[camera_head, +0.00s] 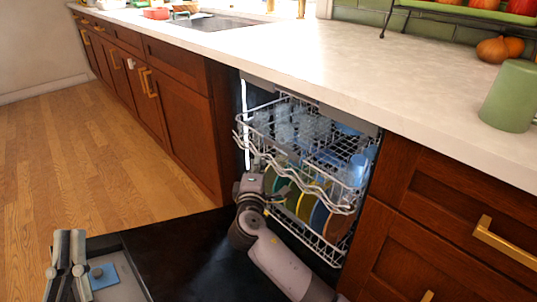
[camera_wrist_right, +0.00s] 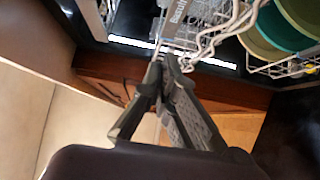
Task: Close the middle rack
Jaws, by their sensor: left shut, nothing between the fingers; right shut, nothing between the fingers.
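The middle rack (camera_head: 325,194) is a white wire rack with a wavy front edge, holding clear glasses and blue cups. In the head view it sticks out of the dishwasher. My right gripper (camera_head: 253,178) is below the left part of its front edge, fingers shut and empty. In the right wrist view the shut fingertips (camera_wrist_right: 167,60) are close to wavy white wires (camera_wrist_right: 215,38); I cannot tell whether they touch. My left gripper (camera_head: 69,236) is shut and empty at the lower left, away from the rack.
The lower rack (camera_head: 330,251) holds several coloured plates under the middle rack. The dark dishwasher door (camera_head: 185,255) lies folded down in front. Wooden cabinets (camera_head: 172,108) flank the bay, and the pale countertop (camera_head: 330,58) runs above it. The wooden floor at left is clear.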

